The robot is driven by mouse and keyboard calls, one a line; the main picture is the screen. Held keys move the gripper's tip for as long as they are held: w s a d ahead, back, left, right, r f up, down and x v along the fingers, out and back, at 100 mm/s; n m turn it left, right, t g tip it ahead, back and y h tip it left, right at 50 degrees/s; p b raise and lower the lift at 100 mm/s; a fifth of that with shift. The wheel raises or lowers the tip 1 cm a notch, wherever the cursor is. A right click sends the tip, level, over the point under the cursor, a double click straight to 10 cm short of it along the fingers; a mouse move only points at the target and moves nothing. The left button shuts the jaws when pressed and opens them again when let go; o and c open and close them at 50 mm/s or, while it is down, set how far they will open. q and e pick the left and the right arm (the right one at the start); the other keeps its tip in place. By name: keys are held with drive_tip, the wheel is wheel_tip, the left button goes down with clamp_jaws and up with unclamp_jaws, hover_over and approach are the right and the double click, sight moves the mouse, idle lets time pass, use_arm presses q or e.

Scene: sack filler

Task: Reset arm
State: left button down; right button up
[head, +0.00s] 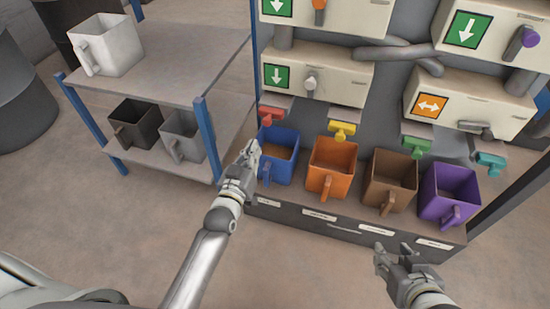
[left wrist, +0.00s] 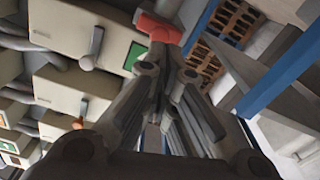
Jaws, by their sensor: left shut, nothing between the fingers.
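My left gripper (head: 252,152) is shut and empty. In the head view it is just left of the blue bin (head: 283,160), near its upper left rim; I cannot tell whether it touches it. In the left wrist view its closed fingers (left wrist: 172,62) point toward a red lever (left wrist: 158,28), with no held thing visible. My right gripper (head: 391,254) is in front of the dispenser's lower edge, below the brown bin (head: 392,183). Its fingers look apart, with nothing between them.
An orange bin (head: 331,170) and a purple bin (head: 451,195) share the dispenser shelf. Red (head: 271,113), yellow (head: 341,130), green (head: 417,145) and teal (head: 491,160) levers hang above. A blue-posted rack (head: 205,140) with several bins stands left. Floor in front is open.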

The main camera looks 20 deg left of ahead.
drive_tip(key=shift+s+f, duration=0.1)
idle(0.4)
